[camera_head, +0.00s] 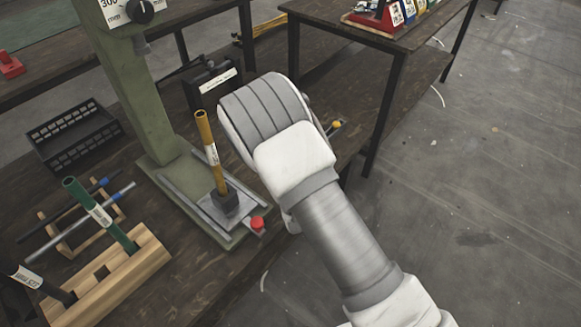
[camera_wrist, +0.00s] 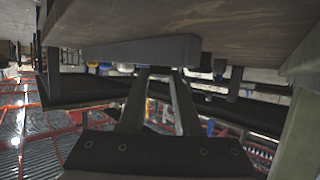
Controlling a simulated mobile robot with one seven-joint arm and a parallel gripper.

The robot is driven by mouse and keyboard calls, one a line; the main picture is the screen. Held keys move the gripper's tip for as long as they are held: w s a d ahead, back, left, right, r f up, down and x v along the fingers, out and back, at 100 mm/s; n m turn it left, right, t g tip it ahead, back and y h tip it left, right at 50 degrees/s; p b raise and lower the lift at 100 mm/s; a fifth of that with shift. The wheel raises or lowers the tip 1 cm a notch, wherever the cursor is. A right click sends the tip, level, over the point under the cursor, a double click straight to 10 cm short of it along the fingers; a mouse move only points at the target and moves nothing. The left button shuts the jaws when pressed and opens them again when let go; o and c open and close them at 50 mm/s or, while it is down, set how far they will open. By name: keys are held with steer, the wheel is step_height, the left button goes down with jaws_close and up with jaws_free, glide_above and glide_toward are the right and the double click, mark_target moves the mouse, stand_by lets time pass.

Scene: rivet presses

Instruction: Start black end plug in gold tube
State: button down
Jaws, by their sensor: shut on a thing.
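The gold tube (camera_head: 206,140) stands upright, leaning slightly in the picture, in a dark square holder (camera_head: 225,201) on the plate of the green press. It has a white label, and its top end is clear in the head view. My gripper is hidden behind my own arm in the head view. In the wrist view its two dark fingers (camera_wrist: 163,72) are drawn close together on a small thing, taken to be the black end plug, which I cannot make out against the dark background. The gripper is to the right of the tube, apart from it.
A red button (camera_head: 257,223) sits at the front of the press. A labelled black bin (camera_head: 212,88) stands behind the tube. A wooden block (camera_head: 105,280) holds a green tube (camera_head: 98,213) at left, near a rod rack and a black crate (camera_head: 72,138).

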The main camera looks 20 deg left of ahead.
steer(key=shift+r, duration=0.1)
step_height(320, 180, up, 4)
steer(key=shift+f+p, duration=0.1)
steer(key=shift+p, duration=1)
steer(key=w+d+r+p, duration=0.3)
steer(key=d+r, duration=0.4)
steer(key=d, duration=0.3)
steer(key=s+a+r+n+g+y+p, duration=0.1)
steer(key=s+a+r+n+y+p, duration=0.1)
steer(key=s+a+r+p, duration=0.4)
steer(key=s+a+r+n+g+y+p, duration=0.2)
steer(key=s+a+r+p, duration=0.4)
steer(key=r, duration=0.7)
steer(key=s+a+r+n+g+y+p, duration=0.1)
steer(key=s+a+r+n+p, duration=0.1)
steer(key=s+a+r+p, duration=0.5)
step_height(320, 180, up, 4)
steer(key=shift+s+a+f+y, duration=0.15)
steer(key=shift+s+a+y, duration=0.35)
steer(key=shift+a, duration=0.5)
steer(key=shift+f+b, duration=0.1)
steer(key=shift+b, duration=0.25)
step_height(320, 180, down, 6)
steer(key=b, duration=0.6)
steer(key=shift+r, duration=0.2)
steer(key=shift+b, duration=0.9)
